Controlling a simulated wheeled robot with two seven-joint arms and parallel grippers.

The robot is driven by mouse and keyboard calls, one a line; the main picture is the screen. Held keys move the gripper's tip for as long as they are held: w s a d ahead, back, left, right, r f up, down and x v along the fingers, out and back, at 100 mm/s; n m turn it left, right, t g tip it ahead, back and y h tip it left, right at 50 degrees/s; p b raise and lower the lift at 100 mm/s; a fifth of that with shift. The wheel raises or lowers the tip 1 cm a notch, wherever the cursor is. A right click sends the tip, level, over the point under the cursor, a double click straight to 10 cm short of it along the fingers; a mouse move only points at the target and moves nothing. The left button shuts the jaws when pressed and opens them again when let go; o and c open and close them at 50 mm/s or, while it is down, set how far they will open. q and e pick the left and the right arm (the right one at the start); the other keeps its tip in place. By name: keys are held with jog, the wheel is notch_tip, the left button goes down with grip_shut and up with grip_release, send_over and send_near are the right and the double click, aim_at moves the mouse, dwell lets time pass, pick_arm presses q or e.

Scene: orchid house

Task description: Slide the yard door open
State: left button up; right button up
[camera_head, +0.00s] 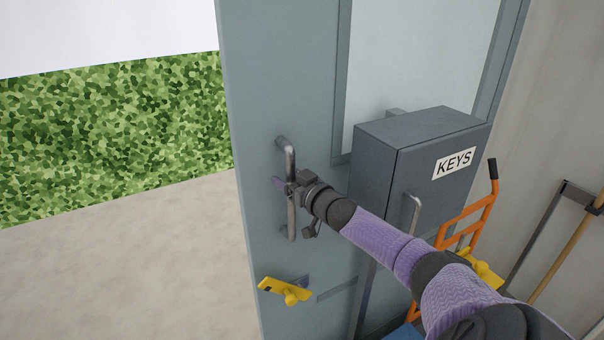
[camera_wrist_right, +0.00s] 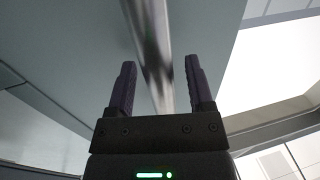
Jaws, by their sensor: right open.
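The yard door (camera_head: 262,100) is a grey-blue sliding door with a pale glass pane. To its left there is an opening onto a hedge and paving. A vertical metal bar handle (camera_head: 290,158) stands on the door near its left edge. My right gripper (camera_head: 281,186) is at the handle, with its fingers open on either side of the bar. In the right wrist view the bar (camera_wrist_right: 152,60) runs between the two fingers (camera_wrist_right: 160,85), with gaps visible. The gripper hides part of the handle's middle. My left gripper is not in view.
A grey KEYS box (camera_head: 375,170) with its own handle (camera_head: 412,212) stands right of my forearm. A yellow latch-like piece (camera_head: 285,291) sits low on the door. An orange hand truck (camera_head: 482,212) and a wooden pole (camera_head: 565,250) stand at the right by the wall.

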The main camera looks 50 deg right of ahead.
jog(key=s+a+p, duration=0.1)
jog(key=s, duration=0.8)
jog(key=shift+r, duration=0.1)
